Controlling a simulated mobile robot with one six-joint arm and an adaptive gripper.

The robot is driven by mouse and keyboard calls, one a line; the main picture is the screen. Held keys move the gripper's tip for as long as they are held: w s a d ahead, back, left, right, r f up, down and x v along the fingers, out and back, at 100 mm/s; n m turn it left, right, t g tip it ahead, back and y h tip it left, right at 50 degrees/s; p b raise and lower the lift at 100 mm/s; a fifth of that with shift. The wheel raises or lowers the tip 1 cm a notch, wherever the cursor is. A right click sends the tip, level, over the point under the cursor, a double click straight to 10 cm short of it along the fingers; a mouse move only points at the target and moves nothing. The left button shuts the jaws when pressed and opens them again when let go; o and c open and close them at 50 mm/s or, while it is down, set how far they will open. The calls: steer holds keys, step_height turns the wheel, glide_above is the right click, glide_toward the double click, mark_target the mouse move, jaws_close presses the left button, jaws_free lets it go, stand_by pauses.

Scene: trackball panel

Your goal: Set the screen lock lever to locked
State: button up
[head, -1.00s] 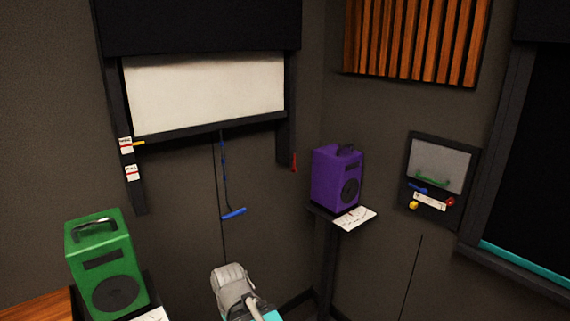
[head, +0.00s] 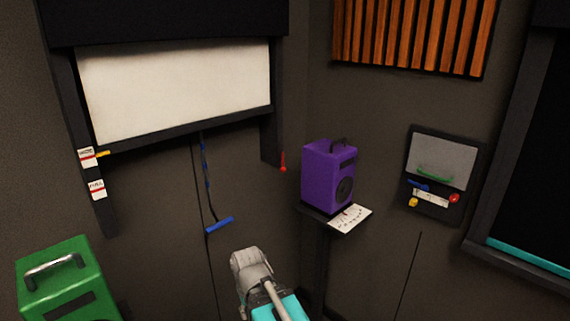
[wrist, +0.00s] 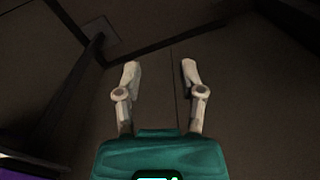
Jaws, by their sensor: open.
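A roll-down screen (head: 175,90) hangs on the left wall, partly lowered in a dark frame. A small red lever (head: 283,162) sits at the bottom of the frame's right post, its round end hanging down. The label text is too small to read, and which part is the screen lock lever is not marked legibly. My gripper (wrist: 158,72) is open and empty in the wrist view, facing bare dark wall and floor. No lever shows there.
A blue pull handle (head: 219,225) hangs on a cord below the screen. A purple speaker (head: 328,175) stands on a narrow stand to the right. A green speaker (head: 60,275) is at lower left. A panel (head: 437,160) with coloured controls is on the right wall.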

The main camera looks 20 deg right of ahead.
stand_by(0.4)
steer(key=n+t+y+p, duration=0.3)
steer(key=t+p, duration=0.1)
steer(key=p, duration=2.8)
glide_toward(283, 163)
step_height(283, 163, up, 3)
steer(key=shift+s+d, duration=0.45)
steer(key=shift+d, duration=0.05)
steer(key=shift+f, duration=0.15)
steer(key=b+x, duration=1.2)
steer(key=x, duration=0.1)
steer(key=shift+f+b, duration=0.3)
steer(key=shift+b, duration=0.05)
